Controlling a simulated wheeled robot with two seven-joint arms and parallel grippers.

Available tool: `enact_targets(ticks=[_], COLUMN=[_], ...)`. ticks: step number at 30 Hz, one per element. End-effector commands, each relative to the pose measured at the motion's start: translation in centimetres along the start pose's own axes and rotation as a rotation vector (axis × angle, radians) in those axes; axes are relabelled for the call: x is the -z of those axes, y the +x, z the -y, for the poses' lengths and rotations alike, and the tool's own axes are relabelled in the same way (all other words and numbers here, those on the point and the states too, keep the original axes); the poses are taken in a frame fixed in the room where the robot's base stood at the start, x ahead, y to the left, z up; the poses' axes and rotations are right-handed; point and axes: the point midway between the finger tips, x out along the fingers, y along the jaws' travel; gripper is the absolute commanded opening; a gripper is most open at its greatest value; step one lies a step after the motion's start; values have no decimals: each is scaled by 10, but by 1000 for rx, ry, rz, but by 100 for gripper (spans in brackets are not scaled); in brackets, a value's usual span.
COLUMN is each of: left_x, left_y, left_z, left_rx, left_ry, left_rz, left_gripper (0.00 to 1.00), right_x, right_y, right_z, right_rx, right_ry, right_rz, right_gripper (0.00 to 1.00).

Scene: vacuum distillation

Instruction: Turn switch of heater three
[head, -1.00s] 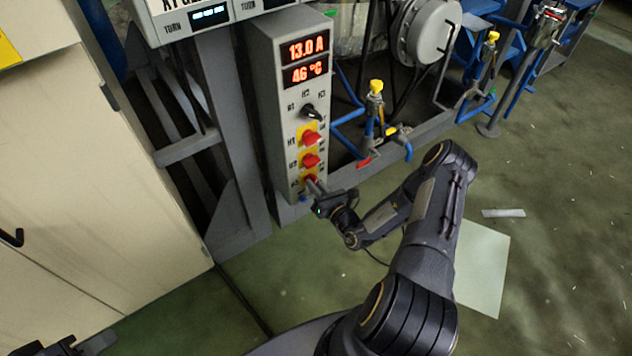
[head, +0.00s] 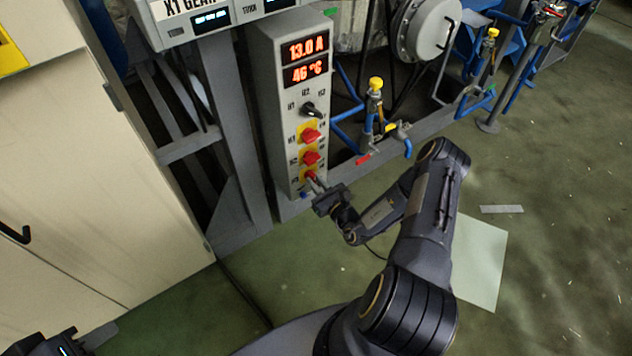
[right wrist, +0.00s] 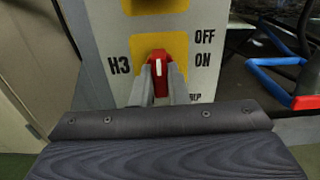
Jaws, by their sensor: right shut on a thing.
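The heater three switch is a red knob on a yellow plate, marked H3, with OFF and ON to its right. It shows in the right wrist view (right wrist: 161,66) and as the lowest red knob in the head view (head: 310,175). My right gripper (right wrist: 157,84) is shut on this knob, one finger on each side. The white mark on the knob points about straight up. In the head view my right gripper (head: 316,184) is at the panel's lower part and partly covers the knob. My left gripper (head: 62,345) is at the bottom left corner, partly cut off.
The grey control panel (head: 268,110) shows 13.0 A and 46 °C. A black selector (head: 309,109) and two more red knobs (head: 311,135) sit above. Blue pipes with a yellow-capped valve (head: 376,84) stand to the right. A cream cabinet (head: 90,190) stands at left.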

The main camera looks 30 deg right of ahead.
Motion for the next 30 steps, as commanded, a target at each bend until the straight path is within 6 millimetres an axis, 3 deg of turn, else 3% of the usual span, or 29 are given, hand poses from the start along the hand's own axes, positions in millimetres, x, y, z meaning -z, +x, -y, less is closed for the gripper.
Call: enact_targets(ticks=[4,5,9,20,30], left_x=[0,0,0,0,4], left_y=[0,0,0,-1,-7], left_z=[0,0,0,0,-3], left_rx=[0,0,0,0,0], left_ry=[0,0,0,0,0], left_rz=[0,0,0,0,0], left_gripper=[35,35,35,35,35], right_x=[2,2,1,0,0], right_y=[-1,-1,-1,-6,-60], right_z=[0,0,0,0,0], right_rx=[-1,-1,-1,0,2], right_ry=[-1,-1,0,1,2], right_rz=[-5,-5,-3,-3,-5], right_gripper=[0,16,35,35,35])
